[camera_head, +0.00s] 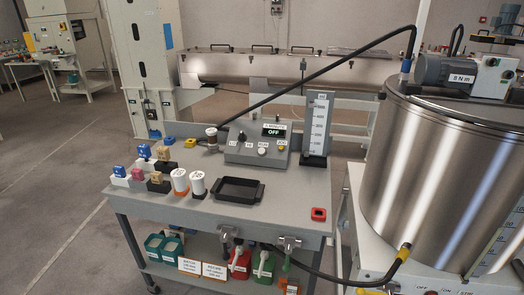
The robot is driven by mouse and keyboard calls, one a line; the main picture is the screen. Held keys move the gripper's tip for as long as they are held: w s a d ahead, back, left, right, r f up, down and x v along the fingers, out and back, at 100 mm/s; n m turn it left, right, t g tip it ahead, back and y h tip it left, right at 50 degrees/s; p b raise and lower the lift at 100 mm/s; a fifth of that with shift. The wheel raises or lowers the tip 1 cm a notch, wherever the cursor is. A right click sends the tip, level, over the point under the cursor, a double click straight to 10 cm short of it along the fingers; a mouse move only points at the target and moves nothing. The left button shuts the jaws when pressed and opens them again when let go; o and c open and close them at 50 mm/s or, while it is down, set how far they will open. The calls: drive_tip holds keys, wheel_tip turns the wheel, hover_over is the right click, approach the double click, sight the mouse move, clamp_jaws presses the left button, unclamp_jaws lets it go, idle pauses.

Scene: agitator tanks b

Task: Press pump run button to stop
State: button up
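The grey control box (256,147) stands on the back part of a grey cart top. Its small dark display (273,132) reads OFF in light letters. My gripper is not in view, and nothing covers the box's face.
A black tray (239,190), white cups (197,184) and several small stamps stand on the cart (285,215). A scale board (317,125) stands right of the box. A dark hose (330,63) arches behind it to the steel tank (430,170). The cart's front right top is mostly free.

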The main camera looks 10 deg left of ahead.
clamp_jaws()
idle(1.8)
